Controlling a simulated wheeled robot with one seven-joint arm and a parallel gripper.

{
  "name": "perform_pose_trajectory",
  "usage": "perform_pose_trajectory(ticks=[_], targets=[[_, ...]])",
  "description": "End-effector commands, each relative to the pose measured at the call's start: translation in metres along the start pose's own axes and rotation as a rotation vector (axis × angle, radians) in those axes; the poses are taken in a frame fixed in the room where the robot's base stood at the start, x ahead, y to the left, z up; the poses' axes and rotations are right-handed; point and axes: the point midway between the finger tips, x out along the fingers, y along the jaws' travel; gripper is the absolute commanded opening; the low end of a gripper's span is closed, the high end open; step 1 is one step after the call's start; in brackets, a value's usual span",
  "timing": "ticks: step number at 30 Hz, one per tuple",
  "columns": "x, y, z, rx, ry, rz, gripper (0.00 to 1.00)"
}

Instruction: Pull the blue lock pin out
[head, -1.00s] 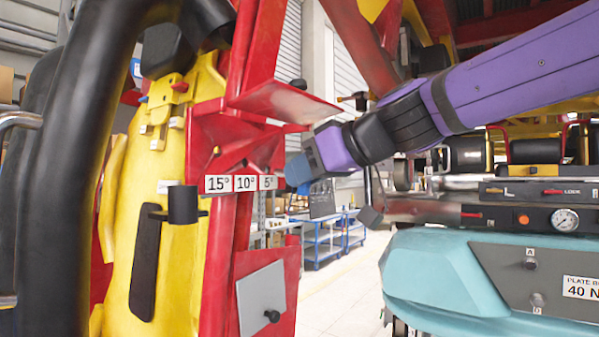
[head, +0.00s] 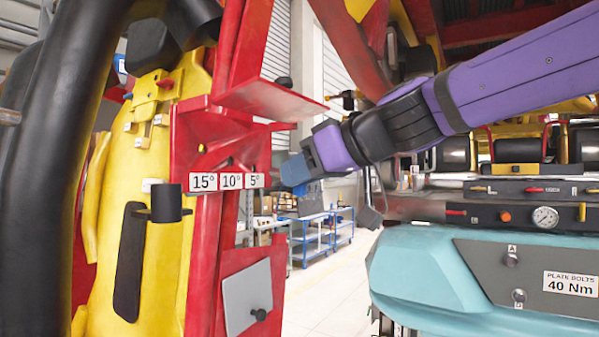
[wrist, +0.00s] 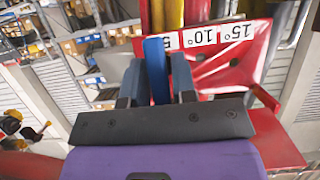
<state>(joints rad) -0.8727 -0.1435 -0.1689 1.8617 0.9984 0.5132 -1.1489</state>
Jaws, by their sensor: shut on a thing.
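The blue lock pin (wrist: 155,68) shows in the wrist view as a blue bar between the two fingers of my gripper (wrist: 156,78). My gripper is shut on it. In the head view my gripper (head: 294,170) is just right of the red plate (head: 215,150) with the 15°, 10° and 5° labels (head: 229,181). A gap shows between the gripper's tip and the 5° label there. The pin's far end lies near the 5° label in the wrist view. I cannot tell whether any of it is still in a hole.
A yellow seat back (head: 150,235) and a thick black restraint bar (head: 60,130) are at left. Blue carts (head: 320,240) stand on open floor behind. A red flange (head: 265,100) juts out above the labels.

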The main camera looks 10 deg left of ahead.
Motion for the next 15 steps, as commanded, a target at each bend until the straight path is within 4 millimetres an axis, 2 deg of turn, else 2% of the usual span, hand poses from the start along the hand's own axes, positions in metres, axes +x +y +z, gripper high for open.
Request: perform_pose_trajectory(ticks=[15], targets=[[-0.03, 0.001, 0.016, 0.001, 0.001, 0.002, 0.0]])
